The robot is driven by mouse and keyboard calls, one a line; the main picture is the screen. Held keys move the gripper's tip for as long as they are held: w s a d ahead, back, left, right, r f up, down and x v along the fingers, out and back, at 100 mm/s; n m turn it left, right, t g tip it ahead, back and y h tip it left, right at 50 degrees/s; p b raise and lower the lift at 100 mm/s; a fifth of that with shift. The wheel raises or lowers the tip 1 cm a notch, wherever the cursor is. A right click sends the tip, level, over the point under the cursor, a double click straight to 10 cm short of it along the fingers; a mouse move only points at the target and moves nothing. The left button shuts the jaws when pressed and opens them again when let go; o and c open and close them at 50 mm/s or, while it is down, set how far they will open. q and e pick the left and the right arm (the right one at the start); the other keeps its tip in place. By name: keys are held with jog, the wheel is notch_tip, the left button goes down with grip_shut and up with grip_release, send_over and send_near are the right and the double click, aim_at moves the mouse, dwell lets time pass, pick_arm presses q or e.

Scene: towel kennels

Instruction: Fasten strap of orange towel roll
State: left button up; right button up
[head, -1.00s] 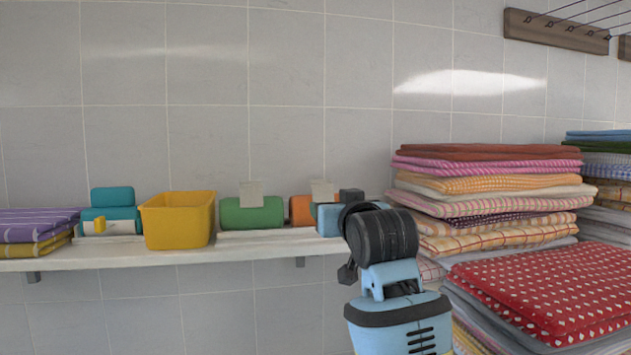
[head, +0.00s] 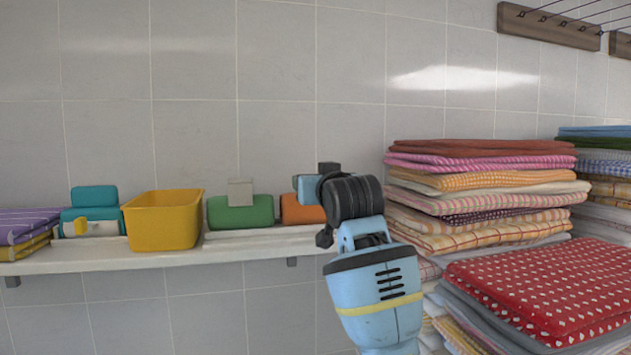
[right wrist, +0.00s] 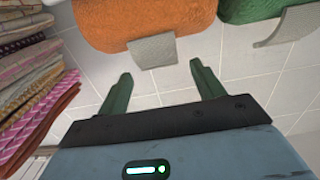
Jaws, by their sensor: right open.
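The orange towel roll (head: 303,211) lies on the white wall shelf, partly hidden behind my right arm in the head view. In the right wrist view the orange roll (right wrist: 140,18) is at the top, and its loose grey strap end (right wrist: 152,52) sticks out from it toward the gap between my fingers. My right gripper (right wrist: 164,85) is open, its two green fingers spread either side of the line of the strap, with nothing between them. The strap looks apart from both fingers. In the head view the fingers are hidden. My left gripper is not in view.
A green roll (head: 240,214) with a raised grey strap lies left of the orange one. Further left are a yellow bin (head: 162,232), teal rolls (head: 94,197) and folded towels on the shelf (head: 90,262). Tall towel stacks (head: 480,190) stand close at the right.

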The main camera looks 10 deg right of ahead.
jog(key=shift+w, duration=0.95)
jog(key=c, duration=1)
jog(key=shift+w+r+g, duration=0.1)
jog(key=shift+w+g, duration=0.35)
jog(key=shift+g, duration=0.65)
jog(key=shift+w+f+g, duration=0.2)
jog(key=shift+w+g, duration=0.1)
jog(key=shift+g, duration=0.55)
jog(key=shift+w+f+g, duration=0.15)
jog(key=shift+w+g, duration=0.15)
jog(key=shift+g, duration=0.55)
